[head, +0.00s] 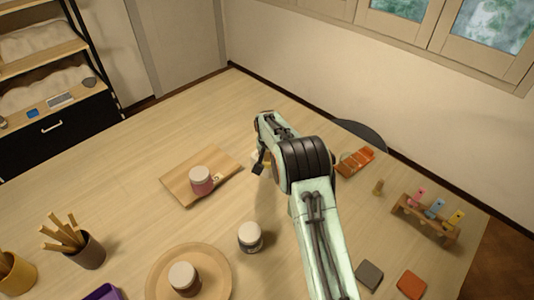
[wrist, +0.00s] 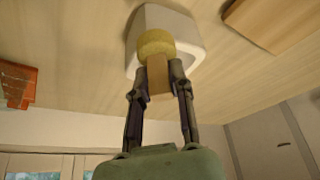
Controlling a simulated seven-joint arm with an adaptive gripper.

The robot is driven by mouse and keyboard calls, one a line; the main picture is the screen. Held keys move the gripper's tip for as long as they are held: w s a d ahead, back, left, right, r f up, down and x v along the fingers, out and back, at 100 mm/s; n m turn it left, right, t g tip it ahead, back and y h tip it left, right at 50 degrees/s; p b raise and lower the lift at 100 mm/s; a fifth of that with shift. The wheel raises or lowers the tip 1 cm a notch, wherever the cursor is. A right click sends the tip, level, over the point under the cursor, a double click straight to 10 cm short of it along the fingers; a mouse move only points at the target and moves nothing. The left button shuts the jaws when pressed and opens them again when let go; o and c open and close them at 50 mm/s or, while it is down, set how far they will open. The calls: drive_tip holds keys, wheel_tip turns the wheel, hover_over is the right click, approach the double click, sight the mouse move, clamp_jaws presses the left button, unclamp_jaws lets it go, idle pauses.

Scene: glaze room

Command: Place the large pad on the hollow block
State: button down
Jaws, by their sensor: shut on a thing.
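The large pad (wrist: 156,42) is a round yellow sponge on a wooden handle. My gripper (wrist: 160,76) is shut on the handle, seen in the wrist view; in the head view my gripper (head: 258,168) is mostly behind my arm. The hollow block (wrist: 192,30) is pale with rounded corners. In the wrist view the pad overlaps the block; I cannot tell whether it touches it. In the head view only a pale sliver of the block (head: 255,156) shows beside my gripper. A smaller yellowish pad or peg (head: 378,187) stands to the right.
A wooden board (head: 176,184) with a pink jar (head: 201,180) lies left of my gripper. A lidded jar (head: 250,237) and a round wooden plate (head: 220,268) with another jar are nearer. Orange tiles (head: 356,162) and a rack (head: 425,221) stand right. The far left table is clear.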

drive_tip(key=shift+f, duration=0.15)
drive_tip(key=c, duration=1)
unclamp_jaws()
drive_tip(key=shift+r, duration=0.35)
drive_tip(key=v, duration=1.2)
drive_tip(key=s+d+r+g, duration=0.1)
drive_tip(key=s+d+r, duration=0.2)
drive_tip(key=s, duration=0.5)
drive_tip(key=s+d+r+g, duration=0.1)
drive_tip(key=s+d+r, duration=0.25)
drive_tip(key=s, duration=0.45)
drive_tip(key=s+g, duration=0.1)
drive_tip(key=s, duration=0.6)
drive_tip(key=s+d+f+g, duration=0.1)
drive_tip(key=s, duration=0.7)
drive_tip(key=s+d+n, duration=0.1)
drive_tip(key=s, duration=0.7)
drive_tip(key=shift+d+f+g+y, duration=0.1)
drive_tip(key=shift+f+g+y, duration=0.2)
drive_tip(key=shift+g+y, duration=0.1)
